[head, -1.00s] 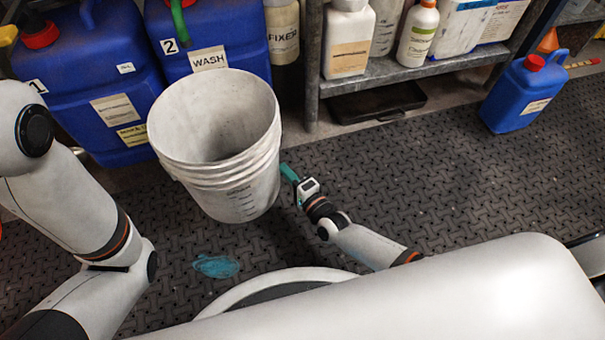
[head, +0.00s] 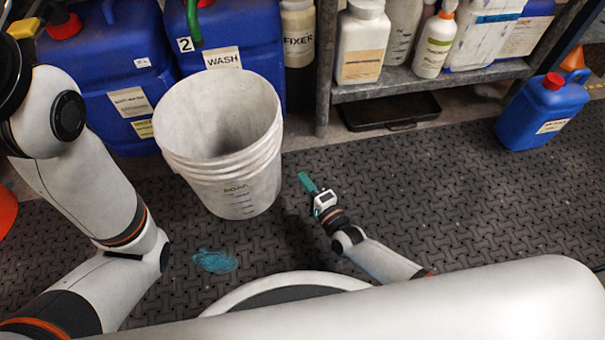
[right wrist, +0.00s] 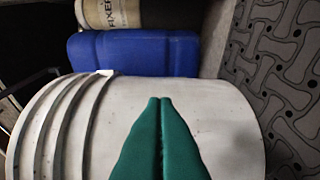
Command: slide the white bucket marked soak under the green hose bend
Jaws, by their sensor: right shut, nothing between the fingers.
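The white bucket (head: 240,192) stands upright on the dark patterned mat, its open mouth up, with faint dark lettering that seems to read SOAK and scale marks. The green hose bend (head: 193,22) hangs behind the bucket, in front of the blue WASH container; its upper part is cut off. My right gripper (head: 304,182) is shut and empty, right of the bucket with a small gap. In the right wrist view its green fingertips (right wrist: 160,98) are together in front of the bucket's side (right wrist: 215,125). My left arm enters at left; its gripper is out of view.
The blue WASH container (head: 262,75) and another blue container (head: 110,75) stand close behind the bucket. A metal shelf (head: 430,82) with bottles is at back right. A blue jerrycan (head: 541,110) stands far right.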

